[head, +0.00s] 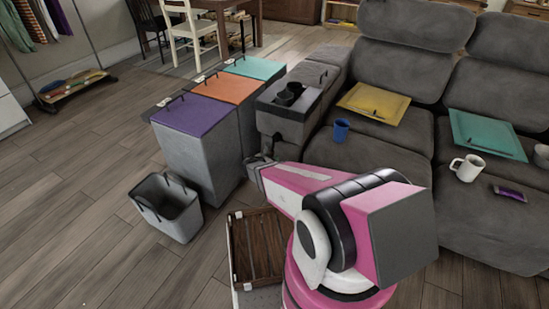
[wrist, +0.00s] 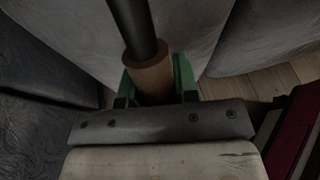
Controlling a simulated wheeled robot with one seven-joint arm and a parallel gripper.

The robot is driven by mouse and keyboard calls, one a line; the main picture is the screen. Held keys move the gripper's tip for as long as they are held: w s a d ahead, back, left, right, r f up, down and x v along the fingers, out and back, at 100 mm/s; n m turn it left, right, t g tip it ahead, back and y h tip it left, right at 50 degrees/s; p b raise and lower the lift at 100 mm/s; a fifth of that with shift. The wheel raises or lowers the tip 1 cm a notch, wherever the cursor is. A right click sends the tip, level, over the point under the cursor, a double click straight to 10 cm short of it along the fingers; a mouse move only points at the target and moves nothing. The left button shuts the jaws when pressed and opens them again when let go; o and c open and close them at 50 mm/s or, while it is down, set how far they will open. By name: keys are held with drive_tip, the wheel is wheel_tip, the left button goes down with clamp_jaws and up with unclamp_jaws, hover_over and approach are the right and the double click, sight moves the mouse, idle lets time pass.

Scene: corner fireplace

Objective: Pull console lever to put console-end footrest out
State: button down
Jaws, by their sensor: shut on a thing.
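The grey console (head: 283,117) with dark cup holders stands at the left end of the grey sofa. My pink arm reaches toward its lower front. My gripper (head: 258,163) is small and partly hidden there in the head view. In the wrist view my gripper (wrist: 157,80) has green fingers shut on the lever (wrist: 140,25), a dark rod with a brown collar between the fingers. Grey upholstery surrounds it. The console-end seat (head: 365,137) shows above my arm. My arm hides much of its front, so I cannot tell the footrest's position.
Grey bins with purple (head: 196,113), orange (head: 222,87) and teal lids stand left of the console. A blue mug (head: 341,130) and a yellow tray (head: 374,103) rest on the sofa.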

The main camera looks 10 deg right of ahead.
drive_tip(key=shift+s+a+r+g+y, duration=0.6)
drive_tip(key=shift+s+a+g+y, duration=0.1)
drive_tip(key=shift+s+g+y, duration=0.2)
drive_tip(key=c, duration=1.1)
unclamp_jaws()
drive_tip(key=shift+c, duration=0.2)
drive_tip(key=shift+s+r, duration=0.1)
drive_tip(key=shift+s, duration=0.05)
